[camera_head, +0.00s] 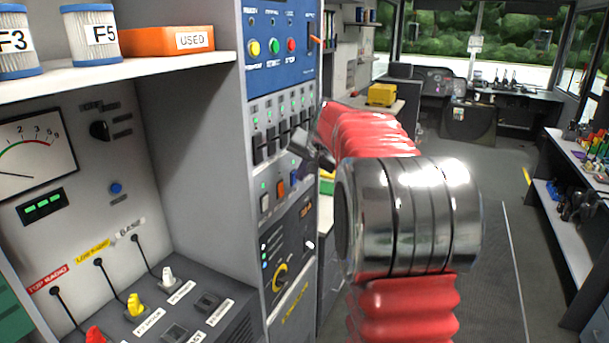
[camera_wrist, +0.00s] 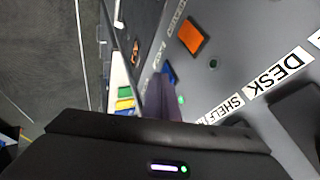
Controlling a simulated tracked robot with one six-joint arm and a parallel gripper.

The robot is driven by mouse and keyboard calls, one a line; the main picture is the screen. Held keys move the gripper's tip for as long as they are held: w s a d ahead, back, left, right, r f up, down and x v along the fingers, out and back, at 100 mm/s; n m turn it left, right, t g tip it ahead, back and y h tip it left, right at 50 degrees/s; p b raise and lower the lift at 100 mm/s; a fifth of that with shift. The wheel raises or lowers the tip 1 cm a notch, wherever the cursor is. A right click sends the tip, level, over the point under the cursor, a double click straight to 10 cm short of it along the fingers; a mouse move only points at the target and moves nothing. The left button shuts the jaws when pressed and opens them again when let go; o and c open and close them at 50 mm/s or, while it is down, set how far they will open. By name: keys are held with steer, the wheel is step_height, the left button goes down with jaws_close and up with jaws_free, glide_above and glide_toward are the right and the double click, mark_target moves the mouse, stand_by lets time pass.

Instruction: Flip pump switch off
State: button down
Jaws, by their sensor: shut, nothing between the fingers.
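In the head view, a row of rocker switches sits on the grey panel below the breakers: a white one (camera_head: 265,203), an orange one (camera_head: 281,189) and a blue one (camera_head: 294,177). The orange switch (camera_wrist: 192,34) and a blue switch (camera_wrist: 168,74) show in the wrist view, with small labels beside them that I cannot read. I cannot tell which switch is the pump's. My gripper (camera_head: 301,146) is shut and empty, just in front of the panel near the breakers and the blue switch. In the wrist view its fingers (camera_wrist: 164,100) end close to the blue switch. Contact is unclear.
The breaker row (camera_head: 285,140) carries green lights; in the wrist view, labels read DESK (camera_wrist: 278,72) and SHELF (camera_wrist: 222,108). A panel with a yellow knob (camera_head: 281,276) lies below. A shelf (camera_head: 150,69) juts out at left. The aisle floor (camera_head: 490,250) is clear.

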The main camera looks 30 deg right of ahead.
steer(key=shift+w+a+r, duration=0.1)
steer(key=shift+w+a, duration=0.05)
steer(key=shift+w, duration=0.1)
steer(key=shift+r, duration=0.1)
